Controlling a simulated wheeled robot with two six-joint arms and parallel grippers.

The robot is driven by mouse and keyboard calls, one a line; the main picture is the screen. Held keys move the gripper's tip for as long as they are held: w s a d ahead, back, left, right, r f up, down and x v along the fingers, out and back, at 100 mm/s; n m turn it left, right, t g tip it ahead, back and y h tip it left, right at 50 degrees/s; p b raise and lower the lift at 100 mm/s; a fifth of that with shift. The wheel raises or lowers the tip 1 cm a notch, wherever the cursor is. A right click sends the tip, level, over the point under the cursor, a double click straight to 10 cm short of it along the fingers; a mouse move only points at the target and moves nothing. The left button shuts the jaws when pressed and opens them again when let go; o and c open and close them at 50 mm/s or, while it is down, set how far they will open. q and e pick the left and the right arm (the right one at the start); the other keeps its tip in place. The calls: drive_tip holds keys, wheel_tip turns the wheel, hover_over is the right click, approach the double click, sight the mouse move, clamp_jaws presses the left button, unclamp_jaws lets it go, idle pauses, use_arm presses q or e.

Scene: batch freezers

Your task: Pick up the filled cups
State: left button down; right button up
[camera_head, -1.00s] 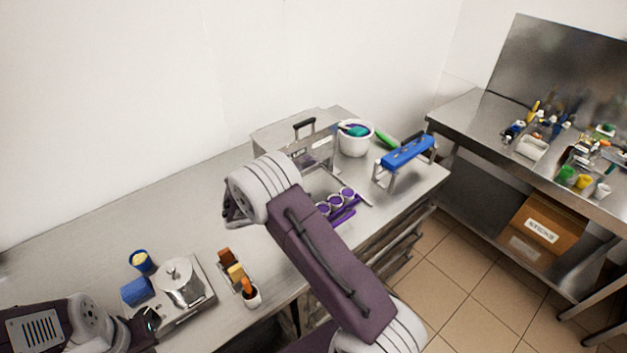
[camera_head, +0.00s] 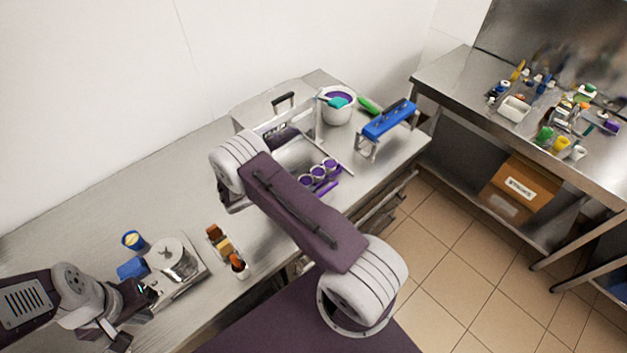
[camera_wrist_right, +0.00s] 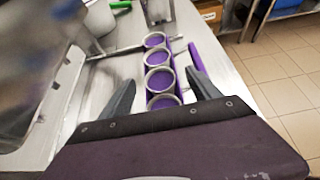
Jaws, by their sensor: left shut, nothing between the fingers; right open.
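Several small round cups with purple filling (camera_head: 317,172) stand in a row on the steel table in the head view. The right wrist view shows the same row of purple-filled cups (camera_wrist_right: 158,57) in a narrow purple holder. My right gripper (camera_wrist_right: 160,77) is open, its two fingers on either side of the nearer cups, with nothing clamped. Its fingers are hidden behind my right arm in the head view.
A white bucket (camera_head: 338,108) with purple contents and a teal spatula stands behind the cups. A blue-topped stand (camera_head: 390,119) is to their right. A purple bar (camera_wrist_right: 197,58) lies alongside the cups. Brown and orange-topped bottles (camera_head: 226,250) stand near the front edge.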

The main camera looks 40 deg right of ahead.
sight(311, 176)
drive_tip(key=p+x, duration=0.1)
drive_tip(key=x, duration=0.3)
drive_tip(key=shift+w+d+f, duration=0.15)
drive_tip(key=shift+w+d, duration=0.05)
drive_tip(key=shift+d, duration=0.15)
drive_tip(key=shift+s+a+r, duration=0.1)
drive_tip(key=shift+a+r, duration=0.1)
drive_tip(key=shift+a, duration=0.05)
drive_tip(key=c, duration=1.1)
clamp_jaws()
drive_tip(key=shift+d, duration=0.15)
drive_tip(key=shift+r, duration=0.1)
